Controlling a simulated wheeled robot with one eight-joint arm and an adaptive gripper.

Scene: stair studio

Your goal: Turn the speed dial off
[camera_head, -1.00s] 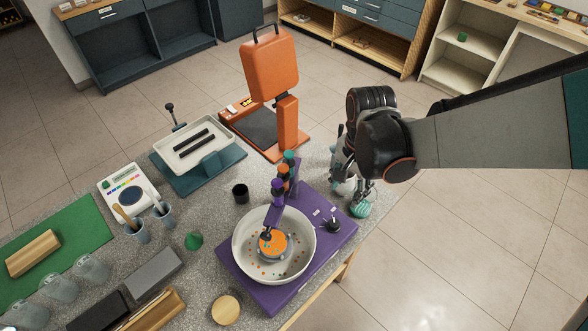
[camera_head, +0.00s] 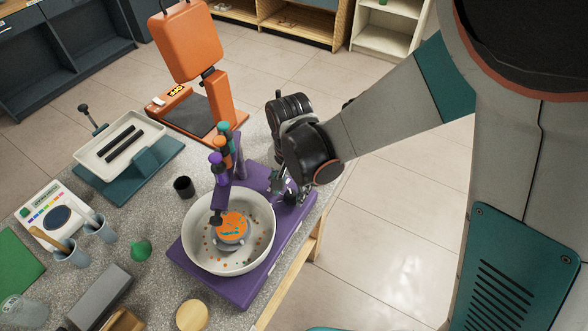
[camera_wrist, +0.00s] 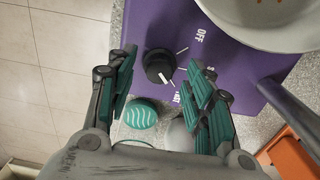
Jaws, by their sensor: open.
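The black speed dial (camera_wrist: 158,66) stands on the purple machine base (camera_wrist: 160,25) in the wrist view. Its white pointer line aims to the lower right, away from the OFF label (camera_wrist: 200,35) and towards a partly covered label. My gripper (camera_wrist: 162,68) is open, with its teal-padded fingers on either side of the dial, apart from it as far as I can tell. In the head view the gripper (camera_head: 284,186) is at the base's right side and largely hides the dial.
A white bowl (camera_head: 200,254) with orange bits sits on the purple base (camera_head: 240,291). Colored bottles (camera_head: 222,145) stand on an upright behind it. Floor is clear at right.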

